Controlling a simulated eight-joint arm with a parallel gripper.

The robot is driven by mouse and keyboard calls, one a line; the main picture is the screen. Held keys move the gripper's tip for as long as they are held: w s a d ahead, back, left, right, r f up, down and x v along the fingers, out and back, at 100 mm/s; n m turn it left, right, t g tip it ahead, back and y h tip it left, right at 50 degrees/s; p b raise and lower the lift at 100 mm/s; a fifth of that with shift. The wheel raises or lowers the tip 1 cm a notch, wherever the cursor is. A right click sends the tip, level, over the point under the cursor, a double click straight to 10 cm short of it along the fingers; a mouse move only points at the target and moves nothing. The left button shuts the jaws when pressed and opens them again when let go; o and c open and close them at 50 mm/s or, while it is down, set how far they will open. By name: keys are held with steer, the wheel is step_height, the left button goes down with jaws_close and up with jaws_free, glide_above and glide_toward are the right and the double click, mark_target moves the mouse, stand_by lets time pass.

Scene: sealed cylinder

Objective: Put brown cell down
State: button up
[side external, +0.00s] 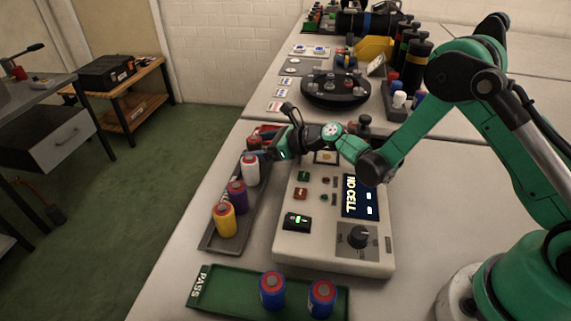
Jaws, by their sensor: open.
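My gripper (268,152) is open at the far end of the grey tray (212,244). A brownish cell with a red top (254,142) stands close to its fingers at that end, partly hidden by them. I cannot tell whether the fingers touch it. A white cell (250,171), a purple cell (237,194) and a yellow cell (224,220) stand upright in a row nearer in the same tray. The white tester (300,251) beside the tray shows "NO CELL" on its display (361,197).
A green tray marked PASS (228,292) lies in front with two blue cells (272,290) at its right. A black round carousel (335,90) and a rack of cells (397,100) stand farther back. The table's left edge runs close along the grey tray.

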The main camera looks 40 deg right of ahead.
mark_target(249, 136)
steer(key=shift+x, duration=1.45)
jaws_close()
steer(key=shift+r, duration=0.1)
steer(key=shift+r, duration=0.1)
step_height(249, 136, up, 20)
steer(key=s+d+r+m+t+h, duration=0.1)
steer(key=s+d+r+m+h, duration=0.2)
steer(key=s+d+r, duration=0.3)
steer(key=s+d, duration=0.3)
steer(key=s, duration=0.2)
steer(key=shift+s+d+m+t+h, duration=0.3)
steer(key=shift+s+h, duration=0.05)
steer(key=shift+h, duration=0.05)
